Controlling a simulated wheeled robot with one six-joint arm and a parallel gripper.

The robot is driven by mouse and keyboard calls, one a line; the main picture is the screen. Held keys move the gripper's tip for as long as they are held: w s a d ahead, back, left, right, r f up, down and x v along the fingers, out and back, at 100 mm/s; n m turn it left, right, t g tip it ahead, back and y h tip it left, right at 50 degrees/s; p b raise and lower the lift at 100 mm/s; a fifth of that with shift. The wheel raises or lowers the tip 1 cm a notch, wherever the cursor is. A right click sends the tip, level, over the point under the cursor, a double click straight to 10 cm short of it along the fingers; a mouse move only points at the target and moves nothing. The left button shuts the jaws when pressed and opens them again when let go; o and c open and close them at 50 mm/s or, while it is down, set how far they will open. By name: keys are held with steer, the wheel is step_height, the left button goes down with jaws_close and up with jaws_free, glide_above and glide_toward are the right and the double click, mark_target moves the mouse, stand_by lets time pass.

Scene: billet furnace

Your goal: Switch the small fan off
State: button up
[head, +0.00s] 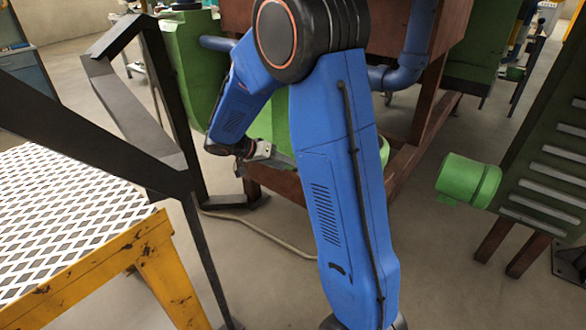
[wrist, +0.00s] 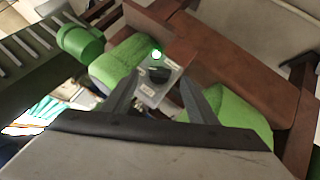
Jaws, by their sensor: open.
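The plate is in front of a rounded green housing (wrist: 120,62); I cannot tell whether this is the small fan. In the head view my gripper (head: 280,158) is left of my blue forearm, by the green housing (head: 276,128); the plate cannot be made out there.
A rusty brown frame (head: 420,110) with a blue pipe (head: 398,75) stands behind my arm. A dark post frame (head: 130,100) and a yellow-edged mesh platform (head: 60,220) are at the left. A green cylinder (head: 468,182) juts from a slatted green machine at right.

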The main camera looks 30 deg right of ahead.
mark_target(294, 170)
steer(key=shift+x, duration=1.95)
steer(key=c, duration=1.1)
steer(key=shift+o, duration=0.2)
steer(key=n+g+h, duration=0.2)
steer(key=f+n+g+h, duration=0.1)
steer(key=n+g+h, duration=0.1)
steer(key=w+n+g+h, duration=0.1)
steer(key=n+g, duration=0.1)
steer(key=shift+a+f+h, duration=0.2)
steer(key=shift+f+h, duration=0.05)
steer(key=shift+h, duration=0.15)
steer(key=shift+n, duration=0.3)
